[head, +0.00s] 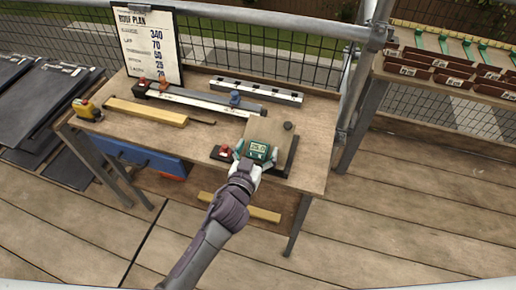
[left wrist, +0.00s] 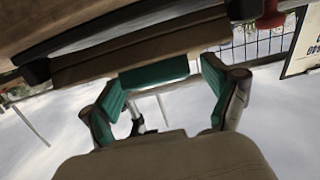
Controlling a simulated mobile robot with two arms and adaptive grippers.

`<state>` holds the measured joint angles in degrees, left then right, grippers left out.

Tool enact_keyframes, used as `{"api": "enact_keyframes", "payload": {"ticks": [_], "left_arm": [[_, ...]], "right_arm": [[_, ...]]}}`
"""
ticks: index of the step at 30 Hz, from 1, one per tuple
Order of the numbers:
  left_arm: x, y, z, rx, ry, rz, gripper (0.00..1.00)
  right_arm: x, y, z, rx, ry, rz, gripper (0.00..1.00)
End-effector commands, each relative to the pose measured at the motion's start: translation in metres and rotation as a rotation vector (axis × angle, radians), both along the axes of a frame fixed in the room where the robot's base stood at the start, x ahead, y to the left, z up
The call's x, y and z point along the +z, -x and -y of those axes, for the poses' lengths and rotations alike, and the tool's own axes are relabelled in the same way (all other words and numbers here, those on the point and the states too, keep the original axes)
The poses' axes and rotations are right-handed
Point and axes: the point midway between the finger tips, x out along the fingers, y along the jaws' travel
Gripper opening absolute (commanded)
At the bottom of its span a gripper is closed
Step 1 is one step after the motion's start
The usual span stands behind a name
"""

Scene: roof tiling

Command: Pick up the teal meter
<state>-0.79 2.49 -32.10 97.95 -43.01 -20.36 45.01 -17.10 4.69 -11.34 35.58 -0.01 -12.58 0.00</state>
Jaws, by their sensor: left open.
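The teal meter (head: 258,149) has a lit display and sits near the front right edge of the workbench, against a tan board (head: 272,133). My left gripper (head: 255,157) is at the meter, with a finger on each side of it. In the left wrist view the open fingers (left wrist: 160,88) with teal pads reach toward a teal edge (left wrist: 153,73), which looks like the meter. A gap shows between the pads and that edge; firm contact cannot be made out. My right gripper is not in view.
The workbench (head: 200,152) holds a red-knobbed clamp (head: 224,152), a yellow tape measure (head: 87,109), a wooden batten (head: 146,112) and long rails. A roof plan board (head: 148,45) stands behind. A scaffold post (head: 357,90) rises on the right, beside a tile rack (head: 450,74).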

Motion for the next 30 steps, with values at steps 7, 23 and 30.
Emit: {"api": "enact_keyframes", "payload": {"ticks": [7, 23, 30], "left_arm": [[-0.0018, -0.0069, 0.0022, 0.0, 0.001, -0.001, 0.88], [-0.0013, -0.0065, 0.0022, -0.001, 0.001, 0.0, 0.2], [0.0013, -0.0065, 0.0022, -0.001, 0.001, 0.001, 0.2]], "right_arm": [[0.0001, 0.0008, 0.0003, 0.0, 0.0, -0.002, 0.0], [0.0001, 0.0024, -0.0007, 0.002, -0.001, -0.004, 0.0], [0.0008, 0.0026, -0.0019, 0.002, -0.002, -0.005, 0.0]]}}
